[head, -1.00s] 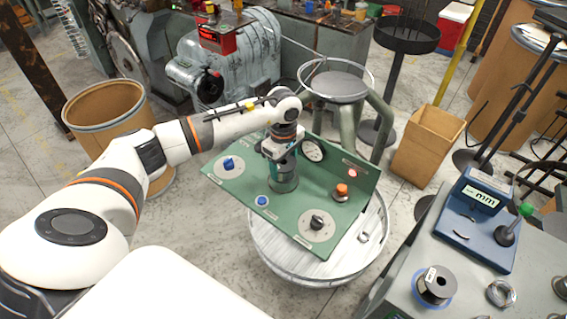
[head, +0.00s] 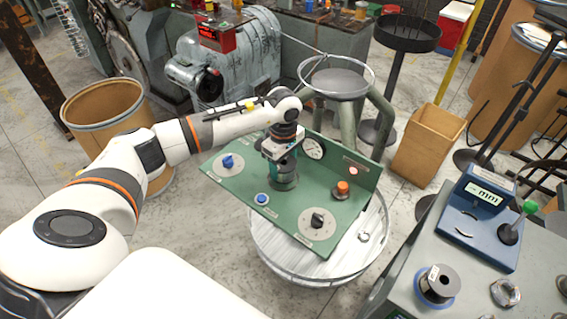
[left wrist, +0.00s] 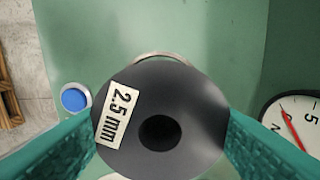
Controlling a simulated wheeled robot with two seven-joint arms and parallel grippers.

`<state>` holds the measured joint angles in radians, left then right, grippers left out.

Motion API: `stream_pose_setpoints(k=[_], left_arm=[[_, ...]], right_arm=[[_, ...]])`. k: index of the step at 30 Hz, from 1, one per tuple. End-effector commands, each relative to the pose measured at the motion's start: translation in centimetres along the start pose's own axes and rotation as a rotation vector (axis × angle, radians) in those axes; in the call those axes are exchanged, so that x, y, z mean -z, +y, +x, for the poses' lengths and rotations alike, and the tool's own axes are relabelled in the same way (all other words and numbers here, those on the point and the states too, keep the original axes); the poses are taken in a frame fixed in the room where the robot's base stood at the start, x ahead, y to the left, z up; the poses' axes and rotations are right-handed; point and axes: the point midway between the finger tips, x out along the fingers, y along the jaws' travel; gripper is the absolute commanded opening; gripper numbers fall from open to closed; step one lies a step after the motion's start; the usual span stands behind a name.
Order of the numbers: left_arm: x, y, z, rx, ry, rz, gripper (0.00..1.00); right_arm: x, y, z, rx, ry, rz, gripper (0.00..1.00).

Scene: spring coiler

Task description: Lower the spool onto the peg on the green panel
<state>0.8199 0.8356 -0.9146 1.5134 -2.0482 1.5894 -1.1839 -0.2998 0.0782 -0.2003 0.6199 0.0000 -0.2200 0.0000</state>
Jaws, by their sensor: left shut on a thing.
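My left gripper (head: 281,158) is shut on a dark grey spool (left wrist: 155,90) over the middle of the green panel (head: 232,181). In the left wrist view its teal fingers grip the spool from both sides, and a white label on the flange reads "2.5 mm". The spool's round hole faces up to the camera. Part of a pale ring (left wrist: 163,55) shows on the panel just past the spool's edge. The peg is hidden beneath the spool and gripper, and I cannot tell whether the spool is around it. My right gripper is out of view.
The panel carries a blue knob (head: 228,162), a blue button (head: 262,199), a black knob (head: 318,219), an orange knob (head: 342,188) and a dial gauge (head: 313,148) close to the gripper. A grey bench (head: 402,283) with another spool (head: 437,284) stands at the right.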

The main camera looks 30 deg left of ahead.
Motion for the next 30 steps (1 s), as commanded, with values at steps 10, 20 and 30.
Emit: stream_pose_setpoints(k=[10, 20, 30], left_arm=[[0.0, -0.1, 0.9, 0.002, 0.0, -0.001, 0.26], [0.0, 0.0, 1.7, 0.002, 0.0, 0.0, 0.26], [0.0, 0.0, 2.1, 0.002, 0.0, -0.001, 0.82]], right_arm=[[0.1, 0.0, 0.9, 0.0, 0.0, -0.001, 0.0], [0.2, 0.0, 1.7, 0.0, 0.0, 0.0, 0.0], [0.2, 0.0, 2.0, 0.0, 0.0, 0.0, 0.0]])
